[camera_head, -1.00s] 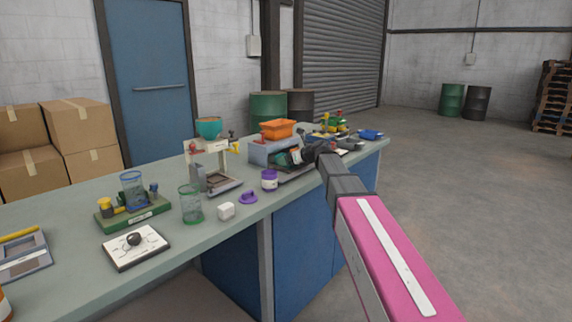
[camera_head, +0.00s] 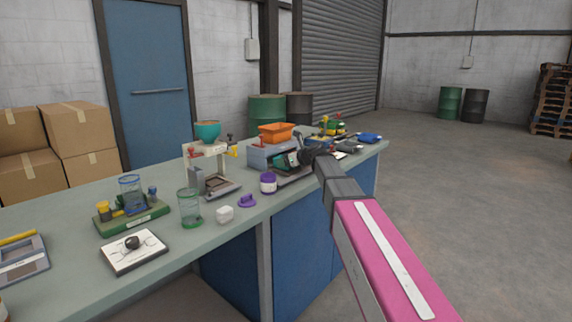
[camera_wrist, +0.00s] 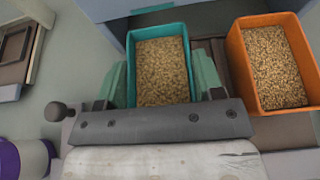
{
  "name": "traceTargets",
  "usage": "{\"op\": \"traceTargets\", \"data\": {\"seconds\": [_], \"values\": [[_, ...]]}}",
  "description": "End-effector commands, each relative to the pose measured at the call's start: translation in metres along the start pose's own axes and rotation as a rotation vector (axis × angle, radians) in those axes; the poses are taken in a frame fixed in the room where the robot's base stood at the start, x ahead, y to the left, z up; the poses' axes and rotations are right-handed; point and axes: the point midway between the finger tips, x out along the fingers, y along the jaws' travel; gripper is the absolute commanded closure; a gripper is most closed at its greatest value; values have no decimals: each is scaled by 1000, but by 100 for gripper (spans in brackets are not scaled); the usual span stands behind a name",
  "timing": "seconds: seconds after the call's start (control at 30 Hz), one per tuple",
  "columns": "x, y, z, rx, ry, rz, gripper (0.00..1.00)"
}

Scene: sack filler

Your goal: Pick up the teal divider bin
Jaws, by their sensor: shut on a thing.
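The teal divider bin (camera_wrist: 160,32) is an open box filled with tan grain in the wrist view. It sits between the two greenish fingers of my gripper (camera_wrist: 160,84), one along each long side. My gripper is shut on it. In the head view my gripper (camera_head: 304,157) is at the far part of the bench, beside the grey-blue machine.
An orange bin (camera_wrist: 276,62) of grain stands close to the right of the teal bin. An orange hopper (camera_head: 276,132) tops the machine.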

Motion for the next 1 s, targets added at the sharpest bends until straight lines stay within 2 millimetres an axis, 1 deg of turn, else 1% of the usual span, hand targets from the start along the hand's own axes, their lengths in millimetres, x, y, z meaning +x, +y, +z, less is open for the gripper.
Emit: {"op": "traceTargets", "data": {"seconds": [0.17, 0.27, 0.3, 0.5, 0.7, 0.83, 1.0], "values": [[-8, 0, 19, -1, -2, -1, 62], [-14, 0, 34, -1, -2, -1, 62], [-21, 11, 36, -2, -2, 0, 62], [-47, 52, 52, -2, -2, 1, 62], [-67, 85, 67, -1, -2, 1, 62], [-75, 98, 74, -2, -1, 0, 62], [-80, 107, 78, 0, -1, 0, 62]]}}
